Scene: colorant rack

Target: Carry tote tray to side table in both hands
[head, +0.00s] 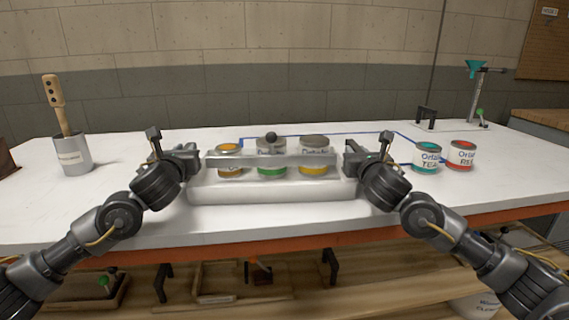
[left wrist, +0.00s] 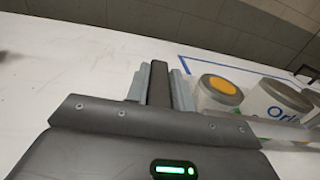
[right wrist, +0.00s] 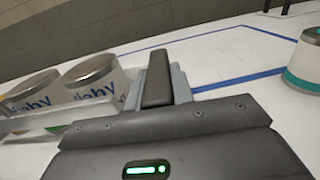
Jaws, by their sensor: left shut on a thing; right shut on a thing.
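The tote tray (head: 272,192) is a pale, long tray in the middle of the head view, close to the white table's front edge. Several cans sit in it, among them one with an orange lid (head: 229,148), one with a green band (head: 272,171) and one with a yellow band (head: 314,169). My left gripper (head: 198,158) is shut on the tray's left end, on a dark handle that shows in the left wrist view (left wrist: 160,86). My right gripper (head: 350,158) is shut on its right end, on a matching handle (right wrist: 157,80). Whether the tray touches the table is unclear.
A teal-labelled can (head: 426,158) and a red-labelled can (head: 461,156) stand right of my right gripper. A grey pot (head: 72,154) with a wooden tool stands at left. A teal-topped stand (head: 476,85) is at back right. Blue lines mark the table behind the tray.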

